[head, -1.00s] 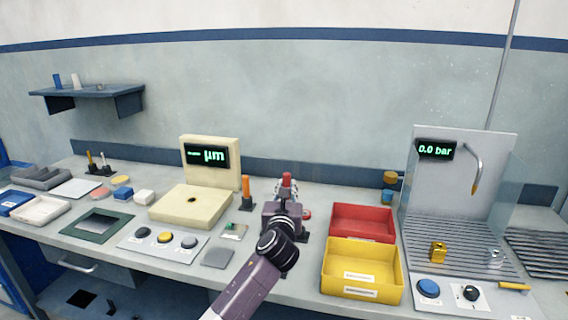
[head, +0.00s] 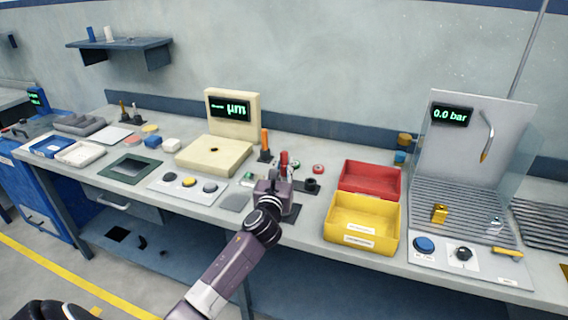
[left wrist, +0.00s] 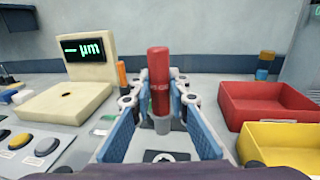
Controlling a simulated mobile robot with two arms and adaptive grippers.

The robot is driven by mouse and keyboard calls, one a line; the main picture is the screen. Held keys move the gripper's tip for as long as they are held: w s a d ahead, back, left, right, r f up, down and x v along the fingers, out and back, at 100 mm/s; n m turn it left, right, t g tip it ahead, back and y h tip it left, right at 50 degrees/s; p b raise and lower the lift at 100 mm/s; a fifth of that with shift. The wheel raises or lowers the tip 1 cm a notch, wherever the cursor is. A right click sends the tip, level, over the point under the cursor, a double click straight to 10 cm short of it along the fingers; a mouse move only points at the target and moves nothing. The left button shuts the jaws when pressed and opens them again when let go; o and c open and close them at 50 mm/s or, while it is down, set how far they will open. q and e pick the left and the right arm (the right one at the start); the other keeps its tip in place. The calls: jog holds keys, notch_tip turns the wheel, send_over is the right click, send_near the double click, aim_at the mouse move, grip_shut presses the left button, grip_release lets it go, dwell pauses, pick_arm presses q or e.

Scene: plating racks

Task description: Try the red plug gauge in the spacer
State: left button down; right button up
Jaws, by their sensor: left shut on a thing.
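My left gripper (head: 283,173) is shut on the red plug gauge (head: 284,158) and holds it upright above the front middle of the bench. In the left wrist view the red gauge (left wrist: 159,72) stands between the two blue-padded fingers of the gripper (left wrist: 161,88), with a grey lower end showing below the red part. I cannot make out the spacer for certain. A small dark round holder (head: 312,184) stands just right of the gripper. Part of the bench under the gripper is hidden. My right gripper is not in view.
An orange-handled gauge (head: 265,141) stands in a black base behind and left. A cream gauge unit (head: 232,112) with a display is further left. A red bin (head: 369,178) and a yellow bin (head: 361,224) are close on the right, then a pressure rig (head: 470,150).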

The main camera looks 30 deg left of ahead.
aim_at(283, 176)
pick_arm(q)
notch_tip(283, 176, down, 3)
jog(key=shift+a+f+b, duration=0.1)
jog(key=shift+f+b, duration=0.1)
jog(key=shift+b, duration=0.75)
notch_tip(283, 176, down, 3)
jog(key=shift+r+b, duration=0.1)
jog(key=shift+b, duration=1.05)
jog(key=shift+f+b, duration=0.4)
jog(key=shift+f, duration=0.3)
jog(key=shift+f+b, duration=1.2)
jog(key=shift+f, duration=0.4)
jog(key=shift+r, duration=0.15)
